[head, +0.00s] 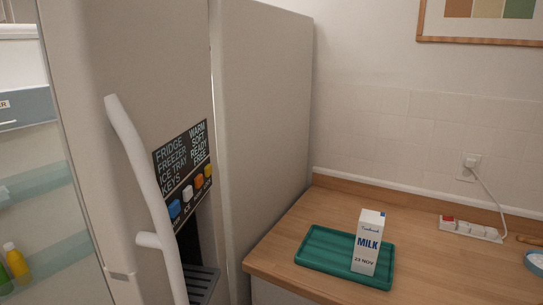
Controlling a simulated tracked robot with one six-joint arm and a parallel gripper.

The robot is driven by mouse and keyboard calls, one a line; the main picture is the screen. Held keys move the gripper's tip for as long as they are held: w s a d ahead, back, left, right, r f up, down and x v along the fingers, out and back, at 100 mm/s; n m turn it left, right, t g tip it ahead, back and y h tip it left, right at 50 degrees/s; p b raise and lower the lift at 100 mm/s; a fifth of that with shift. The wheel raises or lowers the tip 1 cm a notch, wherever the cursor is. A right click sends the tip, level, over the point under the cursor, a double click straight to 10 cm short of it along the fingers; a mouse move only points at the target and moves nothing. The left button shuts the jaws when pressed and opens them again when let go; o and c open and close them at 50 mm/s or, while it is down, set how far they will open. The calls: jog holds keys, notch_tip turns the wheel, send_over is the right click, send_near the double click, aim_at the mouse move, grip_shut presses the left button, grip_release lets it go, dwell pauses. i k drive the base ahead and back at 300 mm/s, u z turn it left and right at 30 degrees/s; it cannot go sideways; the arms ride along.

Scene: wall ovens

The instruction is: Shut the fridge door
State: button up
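The tall pale grey fridge fills the left half of the head view. Its door with the dispenser (80,60) carries a long white curved handle (140,160) near its left side. A dark panel with lettering and coloured buttons (185,175) is set to the right of the handle. Left of this door, an open part of the fridge shows glass shelves (40,180) and yellow and green bottles (15,263). The far left is cut off, so I cannot tell how wide the opening is. My gripper is not in view.
A wooden counter (285,235) adjoins the fridge's right side. On it are a green tray (315,238) with an upright milk carton (368,243), a power strip (470,229) and a partly visible blue-rimmed dish (535,262). A cord runs to the wall socket (469,165).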

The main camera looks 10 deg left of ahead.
aim_at(42, 213)
jog(key=u, duration=3.15)
jog(key=i, duration=1.8)
